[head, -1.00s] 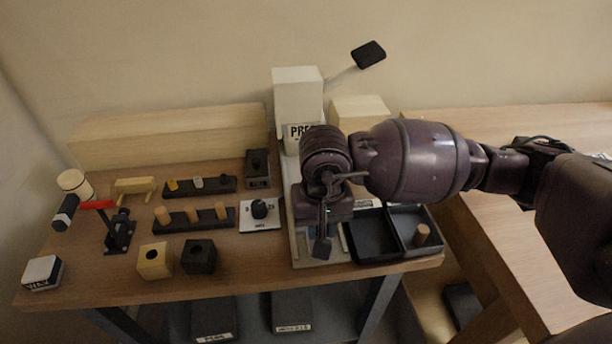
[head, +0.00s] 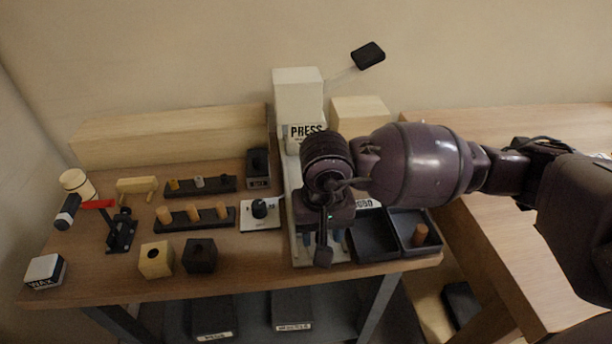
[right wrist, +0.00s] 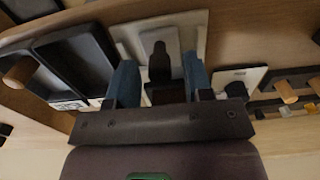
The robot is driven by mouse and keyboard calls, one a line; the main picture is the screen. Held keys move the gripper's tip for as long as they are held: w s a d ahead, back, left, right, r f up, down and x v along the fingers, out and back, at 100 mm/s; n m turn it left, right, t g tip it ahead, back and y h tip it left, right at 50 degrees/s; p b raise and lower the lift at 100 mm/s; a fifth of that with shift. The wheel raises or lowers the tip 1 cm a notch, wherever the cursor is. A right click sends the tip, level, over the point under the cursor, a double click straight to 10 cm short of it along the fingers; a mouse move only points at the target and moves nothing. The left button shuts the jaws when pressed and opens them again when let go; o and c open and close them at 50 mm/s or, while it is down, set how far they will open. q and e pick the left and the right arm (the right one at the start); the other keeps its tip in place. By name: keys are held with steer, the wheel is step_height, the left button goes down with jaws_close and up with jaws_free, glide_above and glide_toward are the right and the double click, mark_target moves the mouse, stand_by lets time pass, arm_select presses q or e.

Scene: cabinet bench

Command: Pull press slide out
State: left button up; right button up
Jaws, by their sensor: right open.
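The press (head: 298,95) is a white tower labelled PRESS on a pale base plate (head: 289,190), with a black-tipped lever (head: 368,55) at its upper right. My right gripper (head: 322,238) hangs over the front of the base and hides the slide in the head view. In the right wrist view the gripper (right wrist: 159,62) is open, its blue fingers on either side of a black slide handle (right wrist: 160,68). The handle shows no contact with the fingers; how deep it sits between them is unclear. My left gripper is not in view.
Black trays (head: 374,236), one with a wooden peg (head: 420,234), stand close right of the base. A dial box (head: 260,210) and peg racks (head: 194,216) are left. A toggle clamp (head: 121,230) and WAX box (head: 44,271) stand farther left. The table's front edge is near.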

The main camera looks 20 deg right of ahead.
steer(key=shift+r+p, duration=1.2)
steer(key=shift+r, duration=2.3)
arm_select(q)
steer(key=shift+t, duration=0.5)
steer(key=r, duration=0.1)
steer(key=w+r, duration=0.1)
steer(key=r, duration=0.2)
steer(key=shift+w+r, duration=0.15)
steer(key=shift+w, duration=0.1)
arm_select(e)
steer(key=shift+f, duration=0.1)
